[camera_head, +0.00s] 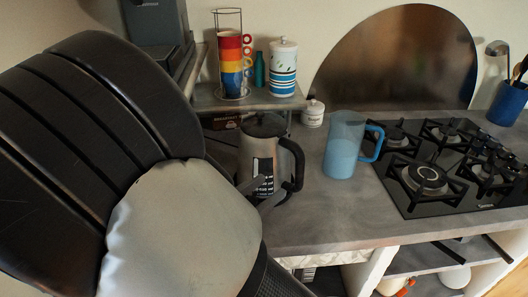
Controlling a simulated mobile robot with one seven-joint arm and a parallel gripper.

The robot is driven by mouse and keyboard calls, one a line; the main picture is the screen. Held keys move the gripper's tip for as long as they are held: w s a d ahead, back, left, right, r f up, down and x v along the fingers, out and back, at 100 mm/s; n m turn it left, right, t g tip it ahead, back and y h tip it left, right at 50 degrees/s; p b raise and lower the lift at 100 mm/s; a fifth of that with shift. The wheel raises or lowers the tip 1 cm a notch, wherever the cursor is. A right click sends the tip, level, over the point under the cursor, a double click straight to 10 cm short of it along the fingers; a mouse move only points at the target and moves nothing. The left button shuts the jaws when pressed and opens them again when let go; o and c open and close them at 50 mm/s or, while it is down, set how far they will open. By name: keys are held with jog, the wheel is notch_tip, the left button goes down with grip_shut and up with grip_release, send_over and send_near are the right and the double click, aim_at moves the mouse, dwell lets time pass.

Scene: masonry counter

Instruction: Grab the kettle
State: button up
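The kettle (258,143), grey-silver with a black lid and a black handle (296,165) on its right side, stands upright on the grey counter. A dark panel with pale markings shows on its front. My gripper (263,192) is in front of the kettle's lower body, left of and below the handle. Its two dark fingers look apart, with nothing seen between them. My arm fills the left of the view and hides the gripper's base and the counter there. I cannot tell whether a finger touches the kettle.
A blue translucent jug (342,150) stands close right of the kettle. Behind are a small shelf (255,101) with stacked colored mugs (231,62) and a striped canister (284,68), and a small white jar (313,113). A black gas hob (440,165) is at right. The front counter is clear.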

aim_at(297, 168)
jog(key=x, duration=0.6)
jog(key=shift+w+d+b, duration=0.25)
jog(key=shift+d+b, duration=0.05)
jog(key=shift+b+x, duration=0.4)
jog(key=shift+x, duration=2.25)
jog(key=shift+s+d, duration=0.1)
grip_shut()
jog(key=shift+r, duration=0.1)
